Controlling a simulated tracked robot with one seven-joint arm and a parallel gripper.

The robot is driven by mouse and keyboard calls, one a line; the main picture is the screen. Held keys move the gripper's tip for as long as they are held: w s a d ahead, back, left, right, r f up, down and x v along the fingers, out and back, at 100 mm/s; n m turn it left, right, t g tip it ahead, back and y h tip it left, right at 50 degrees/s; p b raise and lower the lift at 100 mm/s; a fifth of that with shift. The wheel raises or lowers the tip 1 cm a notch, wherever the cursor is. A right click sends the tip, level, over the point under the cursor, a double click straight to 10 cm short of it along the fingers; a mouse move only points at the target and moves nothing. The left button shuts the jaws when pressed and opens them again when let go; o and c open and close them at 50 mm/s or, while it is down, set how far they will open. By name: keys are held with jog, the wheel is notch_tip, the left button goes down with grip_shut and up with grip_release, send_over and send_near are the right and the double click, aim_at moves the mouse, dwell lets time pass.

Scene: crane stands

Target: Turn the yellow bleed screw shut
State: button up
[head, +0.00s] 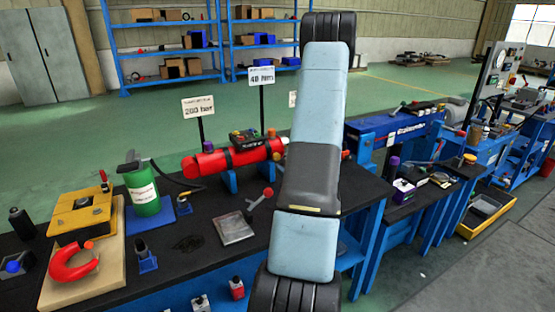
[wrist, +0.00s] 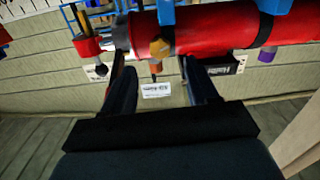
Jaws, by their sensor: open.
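The yellow bleed screw (wrist: 160,48) shows in the wrist view as a small yellow-orange head at the near end of a red cylinder (wrist: 225,32). My gripper (wrist: 156,66) is open, with one dark finger on each side of the screw in the picture. A gap shows between the screw and each finger; I cannot tell how far the fingertips reach in depth. In the head view the red cylinder (head: 215,160) lies on blue supports on the black bench, and my arm hides its right part, the screw and my gripper.
Sign posts (head: 198,107) stand behind the cylinder. A green canister (head: 142,192), a red shackle (head: 73,264) on a board and a grey metal plate (head: 236,228) are on the bench. A red-knobbed lever (head: 267,192) stands near the cylinder.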

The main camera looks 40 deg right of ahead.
aim_at(277, 158)
jog(key=x, duration=0.8)
jog(key=c, duration=1.1)
